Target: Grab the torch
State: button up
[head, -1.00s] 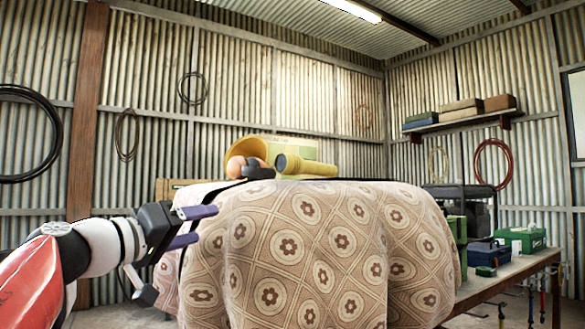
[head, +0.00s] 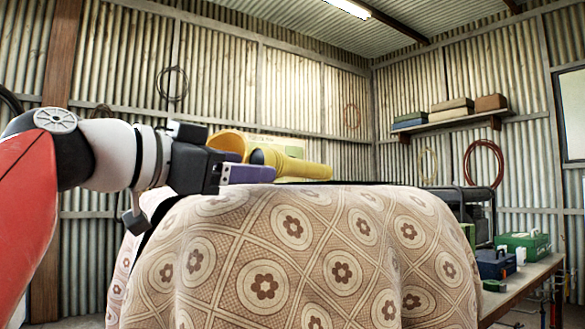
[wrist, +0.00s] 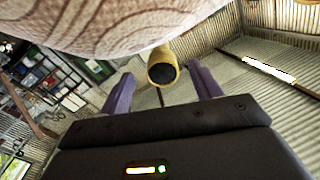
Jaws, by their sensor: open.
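The yellow torch (head: 300,168) lies on the cloth-covered quad, its dark end towards my gripper. It also shows in the wrist view (wrist: 161,58), dark end facing the camera, seen between my two purple fingers and beyond them. My gripper (head: 268,174) is open and empty, level with the quad's top at its left side, with the fingers pointing right along the torch. In the head view the fingers overlap the near end of the torch; I cannot tell how large the gap is.
A patterned cloth (head: 300,255) drapes over the quad just below my gripper. A yellow cone-shaped thing (head: 228,142) and a pale green box (head: 285,146) stand behind the fingers. A bench (head: 535,275) with green and blue cases is at right.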

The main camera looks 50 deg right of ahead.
aim_at(255, 161)
jog(key=d, duration=0.5)
jog(key=shift+s+d+r, duration=0.1)
jog(key=shift+r, duration=0.15)
jog(key=c, duration=1.2)
jog(key=shift+o, duration=0.2)
jog(key=shift+r, duration=0.15)
notch_tip(255, 161, up, 7)
jog(key=p, duration=0.3)
jog(key=shift+r, duration=1.35)
